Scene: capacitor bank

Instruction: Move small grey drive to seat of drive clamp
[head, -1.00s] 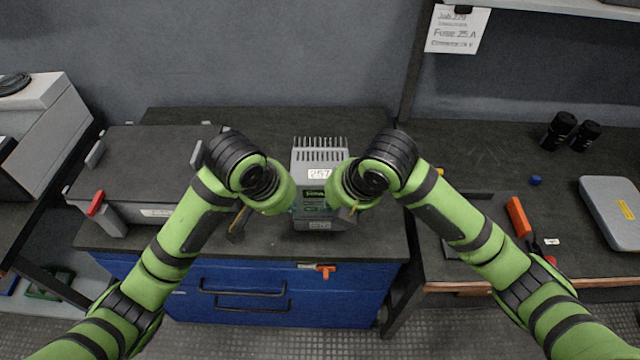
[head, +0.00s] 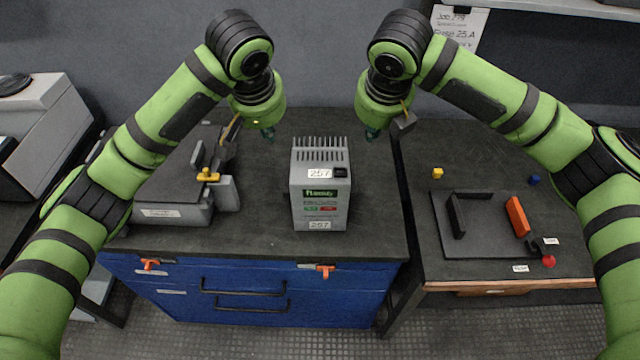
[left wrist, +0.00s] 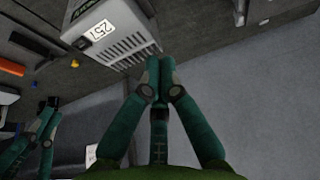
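The small grey drive (head: 320,196), a finned box with 257 labels and a green panel, stands upright on the dark middle bench. The drive clamp (head: 443,244) on the right bench is a dark plate with a black wall and an orange jaw (head: 517,216); its seat between them is empty. My left gripper (head: 268,133) is above and left of the drive, apart from it; its fingers look shut and empty in the left wrist view (left wrist: 158,68), with the drive (left wrist: 110,28) beyond. My right gripper (head: 373,133) is above and right of the drive; its fingertips look together, holding nothing.
A grey fixture with a yellow handle (head: 208,176) stands left of the drive, partly behind my left arm. A yellow cube (head: 437,173), a blue cube (head: 534,180) and a red knob (head: 548,262) are on the right bench.

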